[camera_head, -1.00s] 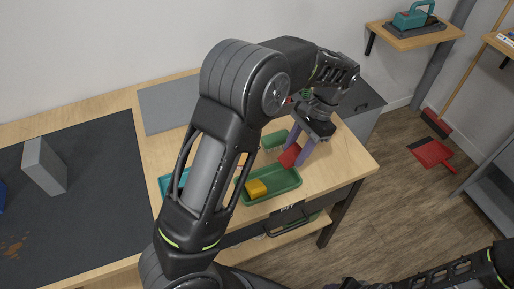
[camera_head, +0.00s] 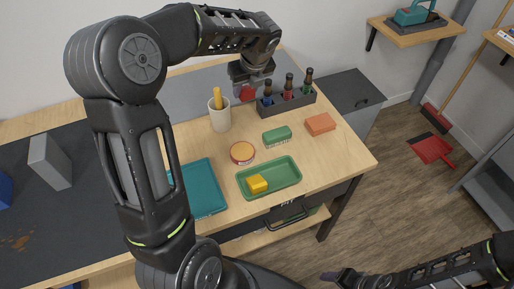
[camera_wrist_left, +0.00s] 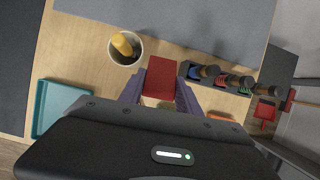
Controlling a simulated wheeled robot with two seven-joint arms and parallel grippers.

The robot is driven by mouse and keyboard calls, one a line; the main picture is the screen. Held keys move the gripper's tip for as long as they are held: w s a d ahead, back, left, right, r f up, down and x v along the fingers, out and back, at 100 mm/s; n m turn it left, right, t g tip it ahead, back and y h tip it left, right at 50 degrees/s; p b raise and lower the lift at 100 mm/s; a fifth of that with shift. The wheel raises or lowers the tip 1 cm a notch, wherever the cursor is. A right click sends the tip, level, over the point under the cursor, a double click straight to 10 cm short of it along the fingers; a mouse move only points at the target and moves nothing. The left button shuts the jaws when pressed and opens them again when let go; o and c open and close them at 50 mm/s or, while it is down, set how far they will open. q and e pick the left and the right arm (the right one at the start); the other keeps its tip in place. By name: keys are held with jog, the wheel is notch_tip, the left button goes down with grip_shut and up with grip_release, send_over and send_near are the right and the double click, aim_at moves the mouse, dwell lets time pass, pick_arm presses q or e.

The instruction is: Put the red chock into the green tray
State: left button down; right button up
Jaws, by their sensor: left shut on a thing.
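The red chock (camera_head: 246,93) is held in my left gripper (camera_head: 244,88), above the back of the wooden table between a cup and a bottle rack. In the left wrist view the red chock (camera_wrist_left: 160,78) sits between the two purple fingers of the left gripper (camera_wrist_left: 160,88). The green tray (camera_head: 284,186) lies near the table's front edge, with a yellow block (camera_head: 257,184) in its left part. The chock is well behind the tray and apart from it. My right arm shows at the lower right; its gripper (camera_head: 332,277) is too unclear to judge.
A cream cup (camera_head: 220,122) with a yellow-handled item stands left of the gripper. A dark rack (camera_head: 286,105) holds several bottles. A green brush (camera_head: 277,136), an orange block (camera_head: 320,124), a round tin (camera_head: 242,152) and a teal tray (camera_head: 205,190) lie on the table.

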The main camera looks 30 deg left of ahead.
aim_at(247, 99)
pick_arm(q)
jog(key=shift+m, duration=0.3)
notch_tip(247, 99, down, 4)
jog(key=shift+w+f+b, duration=0.15)
jog(key=shift+f+b, duration=0.1)
jog(key=shift+b, duration=0.35)
pick_arm(e)
notch_tip(247, 99, down, 3)
jog(key=shift+w, duration=0.1)
pick_arm(q)
jog(key=shift+f, duration=3.1)
pick_arm(e)
jog(key=shift+f, duration=0.1)
pick_arm(q)
jog(key=shift+f, duration=1.85)
pick_arm(e)
jog(key=shift+f, duration=0.15)
